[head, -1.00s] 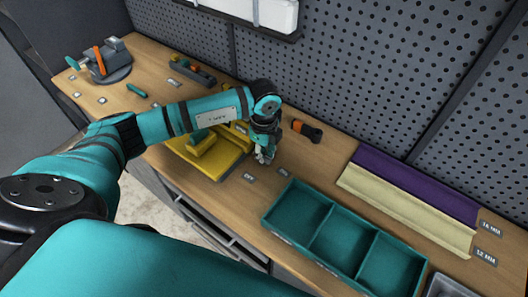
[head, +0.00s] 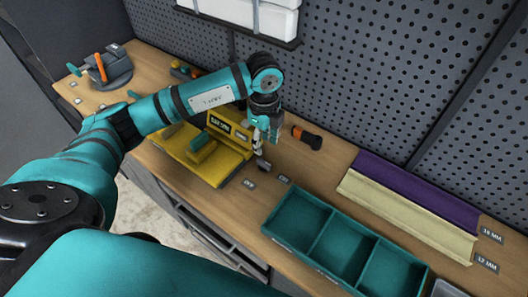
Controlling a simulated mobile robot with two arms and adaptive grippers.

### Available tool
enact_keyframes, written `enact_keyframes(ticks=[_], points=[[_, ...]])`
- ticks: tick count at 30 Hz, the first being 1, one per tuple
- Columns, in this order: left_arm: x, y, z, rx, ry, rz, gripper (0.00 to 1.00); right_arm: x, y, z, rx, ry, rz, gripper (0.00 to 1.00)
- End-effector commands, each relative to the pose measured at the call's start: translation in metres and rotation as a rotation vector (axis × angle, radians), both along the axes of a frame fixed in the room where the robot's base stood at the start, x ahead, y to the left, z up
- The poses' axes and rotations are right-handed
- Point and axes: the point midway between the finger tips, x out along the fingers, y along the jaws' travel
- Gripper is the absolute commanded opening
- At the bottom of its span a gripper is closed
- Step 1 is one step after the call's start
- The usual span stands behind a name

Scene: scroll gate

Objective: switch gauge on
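The yellow gauge (head: 216,168) stands on the workbench left of centre, with a dark lettered panel on its upright part and a green block on its bed. A small grey piece that looks like its switch (head: 263,165) shows at its right end, between the gauge and the small OFF label (head: 249,183) and ON label (head: 284,179). Its position is too small to tell. My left gripper (head: 259,144) points down just above this piece, beside the gauge's right end. I cannot tell whether its fingers are open or touching anything. My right gripper is out of view.
A teal three-compartment tray (head: 311,247) stands to the right at the front edge. An orange-and-black tool (head: 307,137) lies behind the gripper. Purple (head: 415,185) and cream (head: 405,215) channels lie at the right. A vise (head: 107,68) stands far left. The pegboard wall bounds the back.

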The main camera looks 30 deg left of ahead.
Motion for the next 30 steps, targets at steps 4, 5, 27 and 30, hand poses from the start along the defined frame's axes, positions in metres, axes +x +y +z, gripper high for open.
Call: enact_keyframes(ticks=[4,5,27,30], points=[[0.001,0.000,0.024,0.000,-0.003,0.001,0.38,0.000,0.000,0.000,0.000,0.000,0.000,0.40],[0.001,0.000,0.027,0.001,-0.002,0.001,0.38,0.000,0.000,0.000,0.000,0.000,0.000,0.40],[0.000,0.000,0.036,0.000,0.000,0.001,0.38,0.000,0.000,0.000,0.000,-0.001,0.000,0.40],[0.000,0.000,0.036,0.000,0.000,0.001,0.38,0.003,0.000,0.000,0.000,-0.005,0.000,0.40]])
